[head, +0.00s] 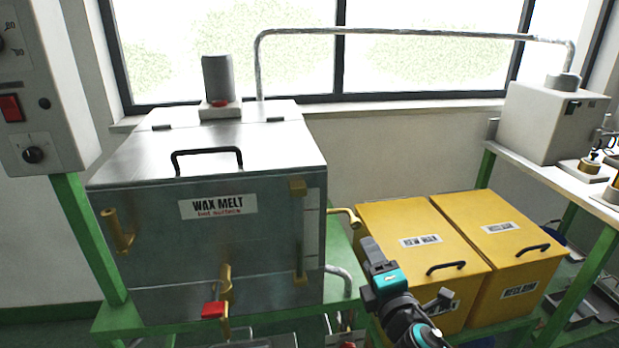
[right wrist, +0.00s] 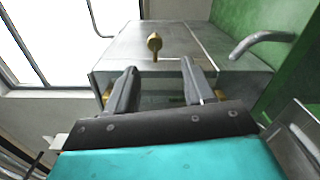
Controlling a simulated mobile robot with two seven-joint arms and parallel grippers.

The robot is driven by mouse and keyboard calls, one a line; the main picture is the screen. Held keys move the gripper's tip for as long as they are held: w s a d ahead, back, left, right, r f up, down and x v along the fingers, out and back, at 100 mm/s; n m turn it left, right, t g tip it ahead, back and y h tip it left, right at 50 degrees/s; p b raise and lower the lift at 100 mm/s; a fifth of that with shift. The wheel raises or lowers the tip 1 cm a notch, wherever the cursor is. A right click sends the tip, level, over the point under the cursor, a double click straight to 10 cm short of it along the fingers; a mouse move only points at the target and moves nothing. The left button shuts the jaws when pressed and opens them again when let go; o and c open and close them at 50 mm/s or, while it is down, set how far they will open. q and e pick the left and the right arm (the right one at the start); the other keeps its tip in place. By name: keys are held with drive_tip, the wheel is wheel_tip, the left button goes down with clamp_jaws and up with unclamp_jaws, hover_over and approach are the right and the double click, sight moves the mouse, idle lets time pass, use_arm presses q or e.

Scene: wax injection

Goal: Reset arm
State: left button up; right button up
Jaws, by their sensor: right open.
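My right gripper (head: 408,270) is in the head view, in front of the yellow bins and right of the wax melt tank (head: 160,240). In the right wrist view the two fingers of this gripper (right wrist: 157,80) stand apart with nothing between them. Beyond the fingers is the side of the metal tank (right wrist: 185,45) with a brass spout (right wrist: 154,44). The gripper appears clear of the tank. My left gripper is in neither view.
Two yellow lidded bins (head: 419,222) stand right of the tank. A white machine (head: 550,122) sits on a bench at the right. A control panel (head: 38,85) is at the left. A brass tap (head: 345,217) juts from the tank's right side. A pipe (head: 400,32) runs overhead.

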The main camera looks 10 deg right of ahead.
drive_tip(key=s+a+f+m+g+y, duration=0.1)
drive_tip(key=s+f+m+g, duration=0.6)
drive_tip(key=s+f+m, duration=1.1)
drive_tip(key=s, duration=0.3)
drive_tip(key=shift+s+a+f, duration=0.2)
drive_tip(key=shift+s+a, duration=0.15)
drive_tip(key=shift+a, duration=0.05)
drive_tip(key=shift+c, duration=0.2)
